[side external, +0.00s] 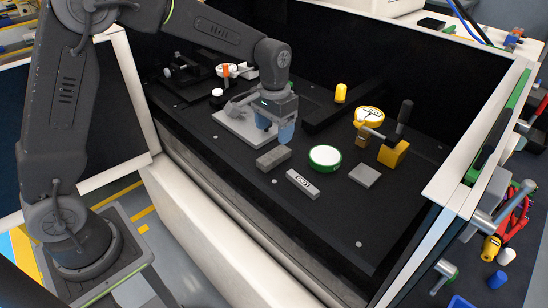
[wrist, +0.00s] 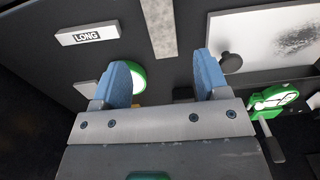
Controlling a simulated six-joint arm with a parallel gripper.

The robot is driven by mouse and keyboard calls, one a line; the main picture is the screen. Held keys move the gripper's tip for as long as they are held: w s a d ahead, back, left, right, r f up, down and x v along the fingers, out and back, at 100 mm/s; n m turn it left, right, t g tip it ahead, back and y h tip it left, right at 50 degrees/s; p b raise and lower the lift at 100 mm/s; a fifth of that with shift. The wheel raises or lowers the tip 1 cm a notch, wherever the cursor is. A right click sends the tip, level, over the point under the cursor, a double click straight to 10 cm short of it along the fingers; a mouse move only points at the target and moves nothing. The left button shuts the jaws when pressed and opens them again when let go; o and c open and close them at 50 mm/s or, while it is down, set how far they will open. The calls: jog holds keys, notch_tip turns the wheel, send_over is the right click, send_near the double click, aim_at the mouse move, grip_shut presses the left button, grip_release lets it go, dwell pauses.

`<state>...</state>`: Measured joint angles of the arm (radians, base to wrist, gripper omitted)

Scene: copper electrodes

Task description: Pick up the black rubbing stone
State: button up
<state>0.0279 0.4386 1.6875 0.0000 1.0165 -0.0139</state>
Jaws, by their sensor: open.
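No clearly black stone stands out. A dark grey, speckled bar (side external: 273,157) lies flat on the black work surface and is the closest match, though I cannot be sure it is the rubbing stone. In the wrist view a grey bar (wrist: 158,25) shows ahead of my fingers, between their lines. My gripper (side external: 275,126) has blue fingers pointing down, just above and behind the bar in the side view. In the wrist view my gripper (wrist: 165,73) is open, with nothing between its fingers.
A light block marked LONG (side external: 302,184), a green-rimmed white disc (side external: 324,157) and a grey square plate (side external: 365,175) lie nearby. A light plate fixture (side external: 240,130) sits beside my gripper. A yellow clamp block (side external: 393,153) stands to the right. The front right surface is clear.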

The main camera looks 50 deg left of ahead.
aim_at(274, 155)
notch_tip(274, 155, down, 8)
jog(key=shift+w+a+f, duration=0.1)
jog(key=shift+f, duration=0.15)
jog(key=shift+c, duration=0.3)
jog(key=c, duration=1)
